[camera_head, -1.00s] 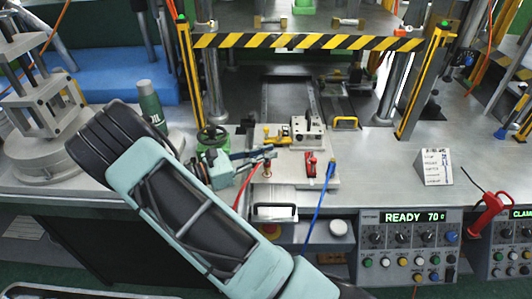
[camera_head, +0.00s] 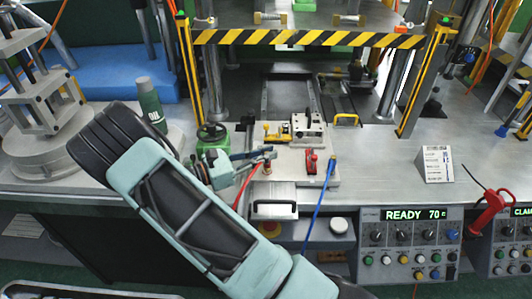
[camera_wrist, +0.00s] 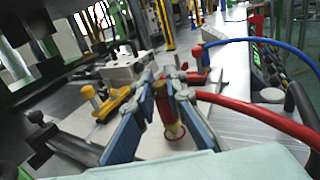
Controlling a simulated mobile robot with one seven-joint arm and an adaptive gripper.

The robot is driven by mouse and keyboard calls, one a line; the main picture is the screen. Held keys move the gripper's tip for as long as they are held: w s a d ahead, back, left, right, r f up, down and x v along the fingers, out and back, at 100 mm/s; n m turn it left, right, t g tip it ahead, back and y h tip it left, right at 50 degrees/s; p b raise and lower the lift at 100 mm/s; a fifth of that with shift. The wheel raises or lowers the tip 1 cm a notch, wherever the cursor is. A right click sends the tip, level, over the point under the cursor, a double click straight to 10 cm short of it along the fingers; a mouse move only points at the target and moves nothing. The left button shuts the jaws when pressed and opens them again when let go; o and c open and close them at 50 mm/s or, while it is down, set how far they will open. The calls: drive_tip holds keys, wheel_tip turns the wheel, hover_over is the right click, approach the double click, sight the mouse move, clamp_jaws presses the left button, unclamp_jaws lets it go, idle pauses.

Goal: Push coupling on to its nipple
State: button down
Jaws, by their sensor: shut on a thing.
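My gripper (camera_head: 266,154) is at the left front of the light fixture plate (camera_head: 290,177). Its blue-lined fingers (camera_wrist: 160,82) are shut on a small brass-and-red upright coupling (camera_wrist: 164,103), which shows as a brass piece just below the fingertips in the head view (camera_head: 267,168). A red hose (camera_wrist: 240,112) passes on the right of the fingers in the wrist view; its join to the coupling is hidden. I cannot make out the nipple apart from the coupling, nor whether they touch.
A metal block (camera_head: 311,127) and yellow clamp (camera_head: 277,132) stand behind on the plate. A red part (camera_head: 311,161) and a blue hose (camera_head: 318,205) are to the right. A green valve (camera_head: 212,134) is left. A striped bar (camera_head: 300,40) crosses behind.

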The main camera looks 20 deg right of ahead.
drive_tip(key=shift+f+b, duration=0.35)
drive_tip(key=shift+f, duration=0.2)
drive_tip(key=c, duration=1.9)
unclamp_jaws()
drive_tip(key=s+a, duration=0.1)
drive_tip(key=a, duration=1.1)
drive_tip(key=shift+r, duration=0.1)
